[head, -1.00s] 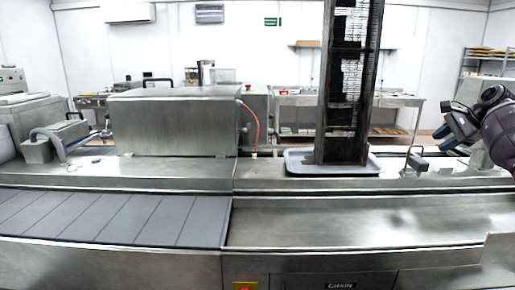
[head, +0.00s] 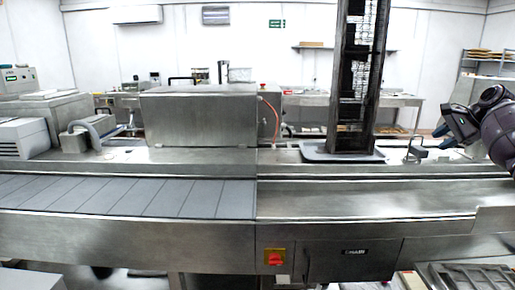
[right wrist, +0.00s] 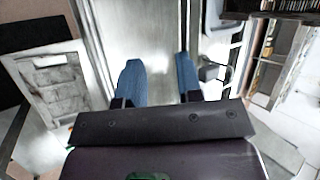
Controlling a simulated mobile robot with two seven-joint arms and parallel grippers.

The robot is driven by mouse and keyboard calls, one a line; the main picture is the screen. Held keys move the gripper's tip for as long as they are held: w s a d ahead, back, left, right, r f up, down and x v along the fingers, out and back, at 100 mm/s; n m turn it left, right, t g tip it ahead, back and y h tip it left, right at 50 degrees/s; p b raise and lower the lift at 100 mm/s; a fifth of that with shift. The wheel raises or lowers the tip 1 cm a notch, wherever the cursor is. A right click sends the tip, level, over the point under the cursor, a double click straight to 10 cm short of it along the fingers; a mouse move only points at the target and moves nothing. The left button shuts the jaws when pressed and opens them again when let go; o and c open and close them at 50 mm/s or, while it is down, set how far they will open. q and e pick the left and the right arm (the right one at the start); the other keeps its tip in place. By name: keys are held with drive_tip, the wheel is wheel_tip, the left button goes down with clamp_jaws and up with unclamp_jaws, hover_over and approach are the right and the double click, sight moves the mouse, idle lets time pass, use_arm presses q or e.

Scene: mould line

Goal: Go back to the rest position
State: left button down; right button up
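My right gripper (head: 442,138) is at the right edge of the head view, raised on its dark arm. In the right wrist view its two blue fingers (right wrist: 158,75) stand apart with nothing between them. It is open and empty. My left gripper is not in view. The long steel mould line (head: 365,203) runs across the head view in front of me.
A dark tall rack (head: 357,80) stands on a grey tray (head: 312,153) on the line. A steel box housing (head: 198,118) stands left of it. Grey slats (head: 130,196) cover the left belt. Metal frames or moulds (head: 470,278) lie low at the front right.

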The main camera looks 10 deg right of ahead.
drive_tip(key=w+r+n+t+h, duration=0.5)
drive_tip(key=r+n, duration=0.1)
drive_tip(key=r, duration=0.2)
drive_tip(key=w+a+f+n+t+h, duration=0.1)
drive_tip(key=w+a+f+n, duration=0.1)
drive_tip(key=w+a+n, duration=0.1)
drive_tip(key=s+a+f+n+t+y, duration=0.15)
drive_tip(key=s+a+f+n, duration=0.3)
drive_tip(key=a+f, duration=0.55)
drive_tip(key=s+a+f+n+t+y, duration=0.1)
drive_tip(key=s+a+f+n+t, duration=0.15)
drive_tip(key=a+f+n, duration=0.7)
drive_tip(key=s+a+f+m, duration=0.1)
drive_tip(key=s+a+f, duration=0.3)
drive_tip(key=s+f, duration=0.5)
drive_tip(key=s+a+f+m, duration=0.1)
drive_tip(key=s+a+f, duration=0.3)
drive_tip(key=s+f, duration=0.5)
drive_tip(key=s+a+f+m+g, duration=0.1)
drive_tip(key=s+f+g, duration=0.1)
drive_tip(key=s+f, duration=0.5)
drive_tip(key=s+a+f+m+g, duration=0.1)
drive_tip(key=s+f, duration=0.6)
drive_tip(key=s, duration=0.8)
drive_tip(key=shift+a+f+m+g, duration=0.2)
drive_tip(key=shift+f+m+g, duration=0.3)
drive_tip(key=shift+g, duration=0.6)
drive_tip(key=shift+r+h, duration=0.2)
drive_tip(key=shift+h, duration=0.05)
